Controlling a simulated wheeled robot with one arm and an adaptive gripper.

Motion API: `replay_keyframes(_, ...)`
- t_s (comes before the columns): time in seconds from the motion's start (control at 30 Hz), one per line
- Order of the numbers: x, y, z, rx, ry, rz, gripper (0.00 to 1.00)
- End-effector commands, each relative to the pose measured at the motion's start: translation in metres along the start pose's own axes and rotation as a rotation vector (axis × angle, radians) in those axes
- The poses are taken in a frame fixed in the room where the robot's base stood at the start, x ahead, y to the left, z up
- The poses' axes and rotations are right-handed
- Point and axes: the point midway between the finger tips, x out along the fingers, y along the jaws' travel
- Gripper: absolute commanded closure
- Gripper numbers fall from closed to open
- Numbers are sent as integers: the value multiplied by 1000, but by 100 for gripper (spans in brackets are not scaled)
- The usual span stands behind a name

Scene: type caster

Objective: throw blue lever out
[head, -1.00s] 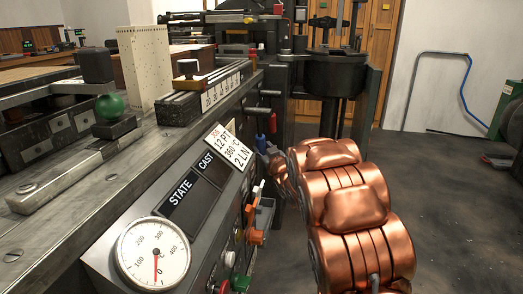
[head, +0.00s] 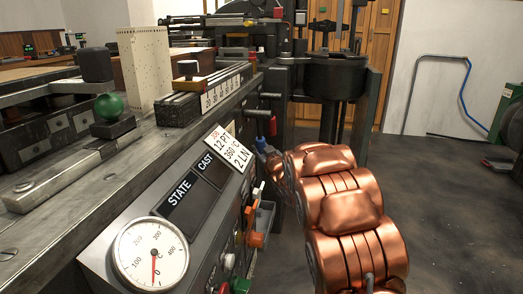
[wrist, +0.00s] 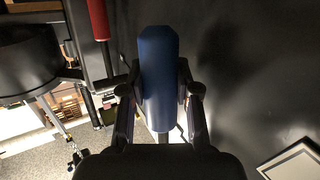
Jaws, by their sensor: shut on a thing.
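The blue lever (wrist: 159,75) stands between the two fingers of my gripper (wrist: 160,95) in the wrist view, and the fingers are shut on it. In the head view the blue lever (head: 263,145) shows as a small blue handle at the side of the machine, just past the end of my copper-coloured arm. My gripper (head: 272,158) is mostly hidden there behind the arm.
A red handle (head: 272,126) is just above the blue lever, and also shows at the upper left of the wrist view (wrist: 97,18). The control panel with the gauge (head: 151,256) and an orange switch (head: 256,239) is at left. Floor at right is clear.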

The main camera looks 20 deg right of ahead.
Motion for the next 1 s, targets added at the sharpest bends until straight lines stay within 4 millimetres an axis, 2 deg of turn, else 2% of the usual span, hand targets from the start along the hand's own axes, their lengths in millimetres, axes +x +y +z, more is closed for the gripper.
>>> replay_keyframes(0.57,-2,0,-2,10,-13,-1,100)
replay_keyframes(1.0,-25,-15,-6,109,-166,-29,100)
